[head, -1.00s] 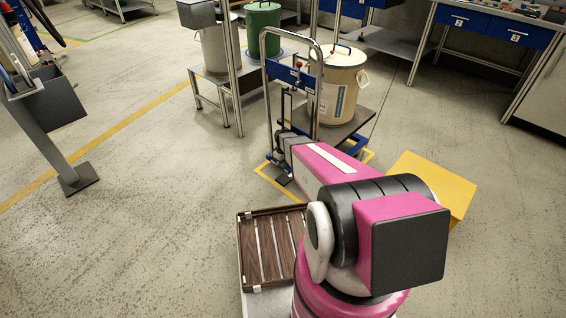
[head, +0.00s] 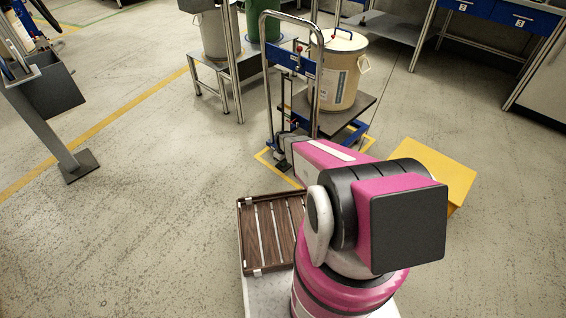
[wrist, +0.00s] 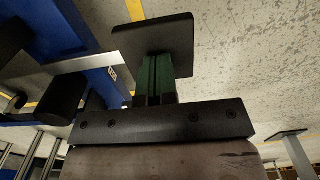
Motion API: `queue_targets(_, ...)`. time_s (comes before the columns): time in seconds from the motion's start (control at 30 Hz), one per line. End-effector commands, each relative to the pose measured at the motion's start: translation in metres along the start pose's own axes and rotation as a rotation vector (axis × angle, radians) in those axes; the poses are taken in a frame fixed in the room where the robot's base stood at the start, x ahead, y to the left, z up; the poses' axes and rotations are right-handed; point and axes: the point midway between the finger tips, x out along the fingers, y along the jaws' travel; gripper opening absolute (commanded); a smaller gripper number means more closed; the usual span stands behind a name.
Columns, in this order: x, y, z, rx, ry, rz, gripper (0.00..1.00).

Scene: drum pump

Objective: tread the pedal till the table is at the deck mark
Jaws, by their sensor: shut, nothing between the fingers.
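The lift trolley (head: 292,62) stands ahead in the head view, with a steel handle and a blue crossbar. Its dark table (head: 358,108) sits above the blue base legs and bears a cream drum (head: 338,78) with a blue lid handle. In the wrist view, the black pedal plate (wrist: 158,32) lies at the ends of my gripper's green fingers (wrist: 158,78). The fingers are together with nothing between them and appear to meet the plate; contact is not certain. I cannot make out the deck mark.
A steel stand (head: 207,82) with a grey drum (head: 215,35) and a green drum (head: 262,20) is behind the trolley. A yellow box (head: 432,168) is right of my arm. A slatted wooden tray (head: 268,235) is nearby. Open floor lies left, towards a grey post (head: 50,130).

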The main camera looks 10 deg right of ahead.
Motion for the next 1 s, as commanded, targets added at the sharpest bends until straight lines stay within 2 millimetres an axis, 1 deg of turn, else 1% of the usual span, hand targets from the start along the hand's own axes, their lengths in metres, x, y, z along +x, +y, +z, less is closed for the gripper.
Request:
queue_targets(0.17, 0.001, -0.001, 0.000, 0.000, 0.000, 0.009, 0.00)
queue_targets(0.37, 0.011, -0.004, 0.000, -0.003, 0.000, 0.072, 0.00)
queue_targets(0.5, 0.022, -0.006, 0.000, -0.002, -0.001, 0.141, 0.00)
queue_targets(0.8, 0.052, -0.006, -0.001, 0.000, -0.001, 0.134, 0.00)
queue_targets(1.0, 0.068, -0.005, -0.001, 0.001, 0.000, 0.134, 0.00)
